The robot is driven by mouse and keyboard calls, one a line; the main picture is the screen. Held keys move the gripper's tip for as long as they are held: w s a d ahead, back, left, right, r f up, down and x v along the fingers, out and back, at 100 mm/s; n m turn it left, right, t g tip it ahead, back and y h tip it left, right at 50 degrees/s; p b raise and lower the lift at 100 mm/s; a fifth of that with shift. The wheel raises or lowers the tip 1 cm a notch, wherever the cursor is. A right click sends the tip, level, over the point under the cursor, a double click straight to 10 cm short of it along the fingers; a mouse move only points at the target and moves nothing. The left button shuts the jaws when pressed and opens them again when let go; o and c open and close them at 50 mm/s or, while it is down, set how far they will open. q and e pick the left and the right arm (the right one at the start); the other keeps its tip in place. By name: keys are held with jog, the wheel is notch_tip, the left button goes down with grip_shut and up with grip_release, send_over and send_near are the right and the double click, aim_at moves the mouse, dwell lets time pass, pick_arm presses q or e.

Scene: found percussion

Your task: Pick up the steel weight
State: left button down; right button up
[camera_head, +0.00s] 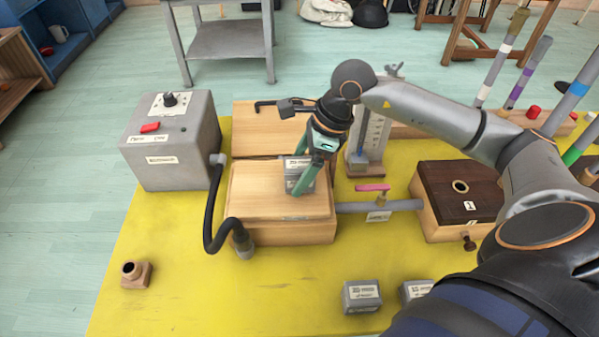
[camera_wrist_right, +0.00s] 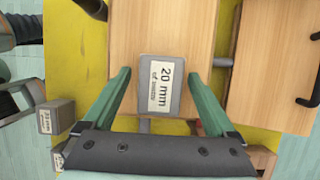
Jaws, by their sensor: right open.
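A grey steel weight (camera_head: 297,182) with a pale label sits on top of the wooden box (camera_head: 250,199). In the right wrist view the weight (camera_wrist_right: 149,105) reads "20 mm of water" and lies between the two green fingers. My right gripper (camera_head: 307,168) is open, pointing down over the box, with a finger on either side of the weight. In the right wrist view gaps show between the weight and both fingers of the gripper (camera_wrist_right: 158,75). In the head view the fingers partly hide the weight. My left gripper is not in view.
Similar grey weights (camera_head: 361,296) stand on the yellow mat (camera_head: 165,290) in front. A grey control box (camera_head: 172,142) with a black hose (camera_head: 211,215) is on the left. A dark-topped wooden box (camera_head: 460,190) is on the right, joined by a grey pipe (camera_head: 395,206). A gauge stand (camera_head: 370,145) is behind.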

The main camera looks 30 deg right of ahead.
grip_shut()
dwell(0.8)
jog(key=shift+r, duration=0.1)
